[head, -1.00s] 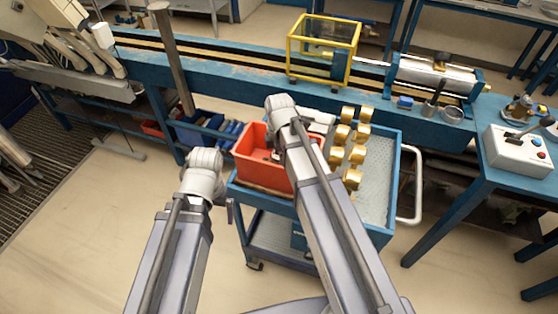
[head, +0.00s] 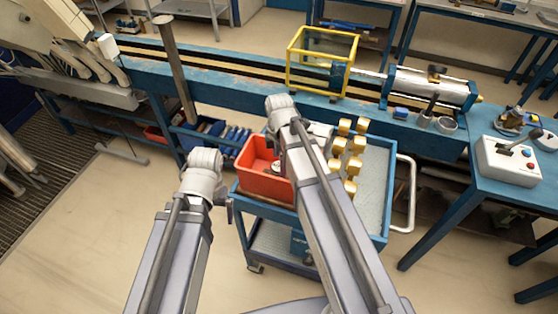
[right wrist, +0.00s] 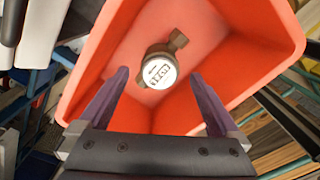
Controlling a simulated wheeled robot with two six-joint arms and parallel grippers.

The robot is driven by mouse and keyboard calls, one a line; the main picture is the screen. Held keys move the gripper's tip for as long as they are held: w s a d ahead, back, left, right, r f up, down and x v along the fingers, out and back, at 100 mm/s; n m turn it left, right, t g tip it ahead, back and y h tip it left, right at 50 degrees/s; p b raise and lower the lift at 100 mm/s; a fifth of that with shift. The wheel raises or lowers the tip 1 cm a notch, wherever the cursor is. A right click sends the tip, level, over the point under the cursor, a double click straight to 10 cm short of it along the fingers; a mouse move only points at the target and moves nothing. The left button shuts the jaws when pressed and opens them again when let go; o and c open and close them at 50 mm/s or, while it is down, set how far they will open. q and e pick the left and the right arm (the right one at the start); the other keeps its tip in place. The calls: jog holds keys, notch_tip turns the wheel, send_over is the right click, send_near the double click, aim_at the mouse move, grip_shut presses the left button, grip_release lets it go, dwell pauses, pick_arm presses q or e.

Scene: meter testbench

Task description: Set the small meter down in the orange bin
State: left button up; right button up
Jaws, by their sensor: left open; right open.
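The small meter (right wrist: 160,70), with a white round dial face and brass-brown body, lies on the floor of the orange bin (right wrist: 225,55) in the right wrist view. My right gripper (right wrist: 158,82) is open over the bin; its two fingers are apart on either side below the meter, with nothing between them. In the head view the orange bin (head: 262,186) sits on the blue cart, and the meter (head: 277,166) shows small inside it. My right arm hides the bin's right part and its gripper. My left gripper (head: 229,207) is left of the cart, barely visible.
Several brass meters (head: 355,145) stand in rows on the blue cart (head: 375,185), right of the bin. Behind is a long blue bench (head: 250,88) with a yellow cage (head: 322,58). A control box (head: 508,160) sits on the right table. Floor is clear at left.

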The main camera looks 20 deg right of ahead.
notch_tip(320, 180, up, 6)
jog(key=p, duration=0.5)
jog(key=shift+r, duration=0.25)
